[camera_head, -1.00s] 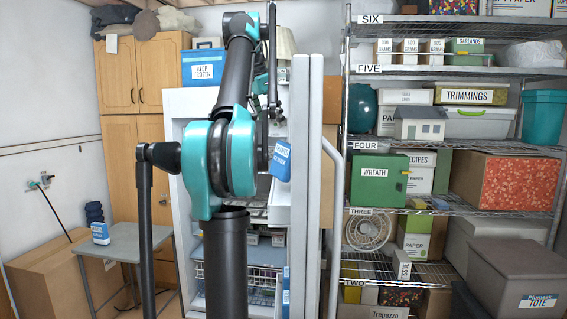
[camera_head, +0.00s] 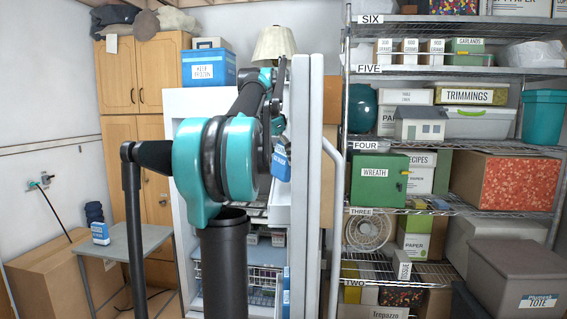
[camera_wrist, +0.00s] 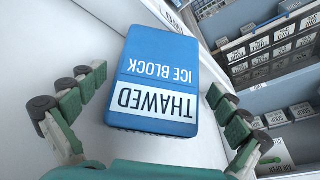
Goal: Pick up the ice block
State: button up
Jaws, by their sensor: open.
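The ice block (camera_wrist: 155,78) is a blue box with rounded corners and a white band. Its label reads "THAWED ICE BLOCK", upside down in the wrist view. It rests against a white surface. In the head view a blue block (camera_head: 281,167) shows by the open white fridge-freezer, partly behind my arm. My gripper (camera_wrist: 156,84) is open, with one green finger on each side of the block's near end. Gaps show between both fingers and the block. The gripper is mostly hidden behind my arm in the head view.
A wire basket (camera_head: 262,279) sits low inside the fridge-freezer (camera_head: 318,180). Small labelled boxes (camera_wrist: 258,46) line shelves at right in the wrist view. Another blue block (camera_head: 101,233) stands on the grey side table (camera_head: 135,240). A loaded wire rack (camera_head: 455,72) stands at right.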

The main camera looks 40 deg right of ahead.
jog(key=shift+x, duration=1.45)
jog(key=shift+c, duration=0.2)
jog(key=c, duration=1.5)
jog(key=shift+r, duration=0.1)
